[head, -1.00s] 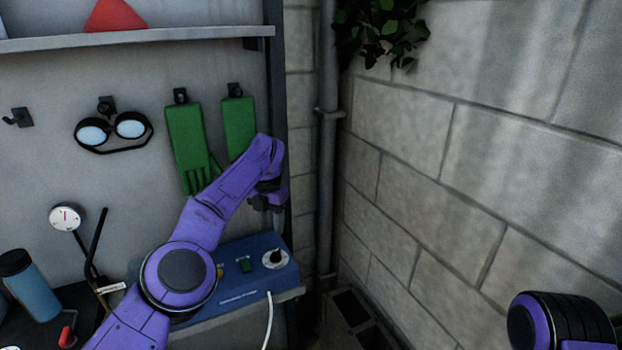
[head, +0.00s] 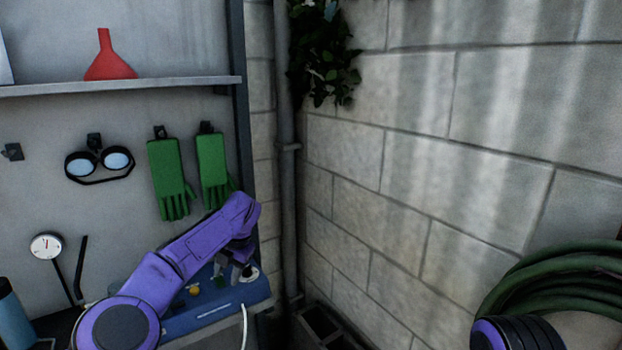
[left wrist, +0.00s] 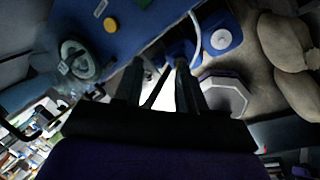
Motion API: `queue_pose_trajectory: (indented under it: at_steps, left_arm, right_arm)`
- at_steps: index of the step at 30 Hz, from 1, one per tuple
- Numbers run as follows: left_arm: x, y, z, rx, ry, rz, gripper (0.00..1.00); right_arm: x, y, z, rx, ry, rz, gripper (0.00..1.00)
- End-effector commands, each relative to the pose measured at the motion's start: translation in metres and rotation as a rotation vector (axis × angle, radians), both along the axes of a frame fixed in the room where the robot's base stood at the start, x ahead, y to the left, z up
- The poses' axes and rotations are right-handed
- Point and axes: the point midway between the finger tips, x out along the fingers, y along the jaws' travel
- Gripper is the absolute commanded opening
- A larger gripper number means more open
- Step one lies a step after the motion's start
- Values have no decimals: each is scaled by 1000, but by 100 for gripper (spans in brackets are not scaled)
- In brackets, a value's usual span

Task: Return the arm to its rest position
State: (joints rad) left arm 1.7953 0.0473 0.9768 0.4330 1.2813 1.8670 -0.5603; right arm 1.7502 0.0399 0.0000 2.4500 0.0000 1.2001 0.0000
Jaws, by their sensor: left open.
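My left arm (head: 185,255) is purple and comes in from the lower left of the head view, reaching forward over a blue control box (head: 205,312). My left gripper (head: 240,270) is at its far end, small and partly hidden by the wrist, in front of the box's knob. In the left wrist view my left gripper (left wrist: 158,75) has its two dark fingers apart, with no object seen held between them. The blue box with a yellow button (left wrist: 110,24) shows beyond them. Part of my right arm (head: 515,334) shows at the lower right; its gripper is out of view.
Green gloves (head: 168,178) and goggles (head: 98,162) hang on the grey panel. A red funnel (head: 109,58) stands on the shelf (head: 150,84). A pipe (head: 286,190) runs up the corner. A coiled green hose (head: 560,272) is at the right by the block wall.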

Motion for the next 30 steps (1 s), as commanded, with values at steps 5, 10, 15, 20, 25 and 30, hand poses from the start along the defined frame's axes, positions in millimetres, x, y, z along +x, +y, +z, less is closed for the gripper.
queue_pose_trajectory:
  at_steps: [5, 10, 15, 20, 25, 30]
  left_arm:
    - [1, -6, -32, 235, -28, -137, 40]
    - [-5, -17, -79, 499, -60, -368, 40]
    - [-42, -34, -170, 773, -70, -806, 40]
    - [-137, -36, -279, 859, 4, -1338, 40]
    - [-269, -8, -356, 743, 158, -1769, 40]
    - [-404, 38, -384, 535, 356, -2060, 40]
  right_arm:
    - [0, 0, -2, 0, 0, 0, 0]
    - [0, 0, -8, 0, 0, 0, 0]
    - [0, 0, -21, 0, 0, 0, 0]
    - [0, 0, -36, 0, 0, 0, 0]
    - [0, 0, -49, 0, 0, 0, 0]
    - [0, 0, -64, 0, 0, 0, 0]
